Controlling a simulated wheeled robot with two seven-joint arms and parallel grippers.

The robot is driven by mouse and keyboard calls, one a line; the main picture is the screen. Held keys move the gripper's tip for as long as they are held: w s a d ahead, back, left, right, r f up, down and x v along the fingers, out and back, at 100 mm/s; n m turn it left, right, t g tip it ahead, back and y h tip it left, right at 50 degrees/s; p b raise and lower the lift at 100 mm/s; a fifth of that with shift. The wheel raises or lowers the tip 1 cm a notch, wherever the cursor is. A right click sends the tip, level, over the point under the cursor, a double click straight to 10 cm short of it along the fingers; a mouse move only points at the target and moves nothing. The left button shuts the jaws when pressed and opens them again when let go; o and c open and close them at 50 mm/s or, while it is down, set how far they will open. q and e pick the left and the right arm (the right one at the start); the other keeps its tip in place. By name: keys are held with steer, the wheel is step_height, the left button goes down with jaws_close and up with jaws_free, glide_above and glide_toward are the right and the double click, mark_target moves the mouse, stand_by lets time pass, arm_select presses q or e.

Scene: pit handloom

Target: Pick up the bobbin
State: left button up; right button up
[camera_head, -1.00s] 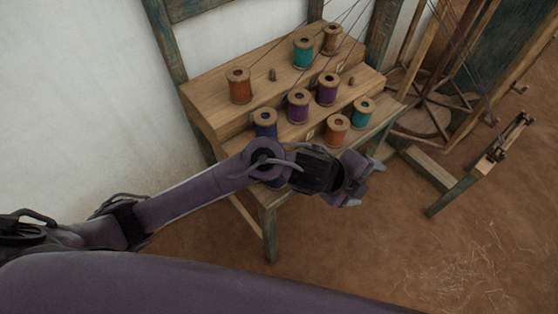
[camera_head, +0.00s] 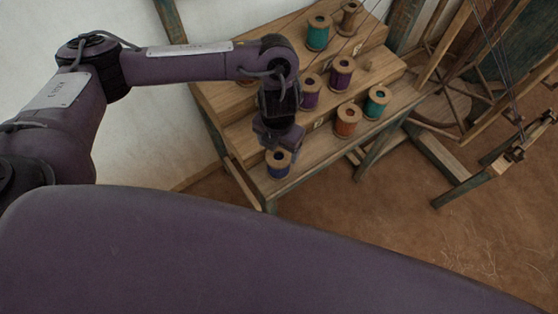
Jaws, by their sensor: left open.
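Several wound bobbins stand upright on a stepped wooden rack. A blue bobbin (camera_head: 278,165) stands at the front left of the lowest step. My left gripper (camera_head: 277,146) points down right at this bobbin and hides part of its top. I cannot tell whether they touch. The gripper is open. Also on the rack are an orange bobbin (camera_head: 347,121), a teal bobbin (camera_head: 377,102), two purple bobbins (camera_head: 341,73) and, on the top step, another teal bobbin (camera_head: 317,34) and a tan bobbin (camera_head: 350,19). My right gripper is out of view.
The wooden rack (camera_head: 230,105) stands against the white wall (camera_head: 150,130). Threads rise from the bobbins. A wooden wheel frame (camera_head: 440,105) stands to the right. The earthen floor (camera_head: 400,230) in front is clear apart from some straw.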

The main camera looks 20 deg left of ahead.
mark_target(279, 156)
arm_select(q)
step_height(279, 156, down, 5)
steer(key=shift+s+r+b, duration=0.1)
steer(key=shift+s+b, duration=0.05)
steer(key=shift+b, duration=0.15)
steer(key=shift+d, duration=0.1)
steer(key=c, duration=0.8)
